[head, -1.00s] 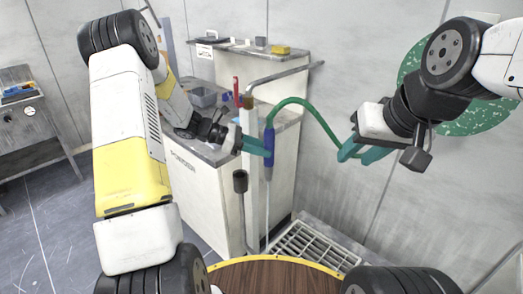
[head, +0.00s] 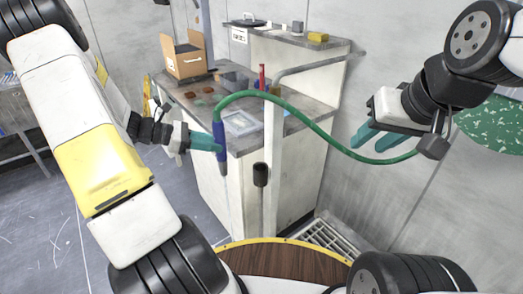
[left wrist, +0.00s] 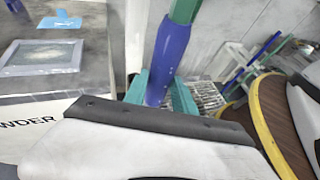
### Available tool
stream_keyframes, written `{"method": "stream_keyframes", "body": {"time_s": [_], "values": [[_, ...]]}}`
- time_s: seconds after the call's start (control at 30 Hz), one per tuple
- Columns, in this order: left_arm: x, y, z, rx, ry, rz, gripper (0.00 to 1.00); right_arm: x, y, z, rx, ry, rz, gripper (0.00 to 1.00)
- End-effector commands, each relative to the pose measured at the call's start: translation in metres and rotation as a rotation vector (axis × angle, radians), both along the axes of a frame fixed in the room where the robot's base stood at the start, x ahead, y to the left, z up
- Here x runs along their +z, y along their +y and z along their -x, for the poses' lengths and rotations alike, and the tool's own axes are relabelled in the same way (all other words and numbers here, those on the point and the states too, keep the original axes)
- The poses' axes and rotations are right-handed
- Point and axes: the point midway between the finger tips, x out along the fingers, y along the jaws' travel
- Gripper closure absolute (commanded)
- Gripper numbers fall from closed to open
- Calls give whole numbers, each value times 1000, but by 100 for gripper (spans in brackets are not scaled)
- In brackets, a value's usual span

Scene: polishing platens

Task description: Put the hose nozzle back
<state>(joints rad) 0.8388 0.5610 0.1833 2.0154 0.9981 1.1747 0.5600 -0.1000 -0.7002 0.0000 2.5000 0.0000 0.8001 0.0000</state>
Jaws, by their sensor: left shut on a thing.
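The hose nozzle (head: 219,147) is blue and hangs roughly upright, tip down, on the end of a green hose (head: 310,122). My left gripper (head: 216,145) is shut on it, in front of the cabinet. In the left wrist view the nozzle (left wrist: 166,55) sits between the teal fingers (left wrist: 163,95); its lower end is hidden. A black cup (head: 260,174) on a thin post stands to the right of the nozzle, apart from it. My right gripper (head: 372,138) is open near the wall; the hose loops just below its fingers.
The cabinet top (head: 187,97) holds a cardboard box (head: 183,57) and a pale square tray (head: 240,123). A pale pipe (head: 273,150) stands behind the cup. A floor grate (head: 325,236) and a round wooden top (head: 285,262) lie nearer. A green disc (head: 495,124) is on the right wall.

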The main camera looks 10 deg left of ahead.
Motion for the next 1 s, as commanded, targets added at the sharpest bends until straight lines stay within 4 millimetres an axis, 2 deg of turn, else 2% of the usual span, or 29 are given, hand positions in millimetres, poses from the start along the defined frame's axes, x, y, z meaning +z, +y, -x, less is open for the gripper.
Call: {"method": "stream_keyframes", "body": {"time_s": [0.03,0.3,0.63,0.8,1.0], "values": [[0,-12,-10,-6,0,2,100,0,0,0,0,0,0,64],[0,-63,-62,-4,-1,2,100,0,0,0,0,0,0,64],[0,-112,-111,-4,-1,2,100,0,0,0,0,0,0,64],[-37,-108,-108,1,5,4,100,0,0,0,0,0,0,64],[-63,-108,-109,1,2,3,100,0,0,0,0,0,0,64]]}}
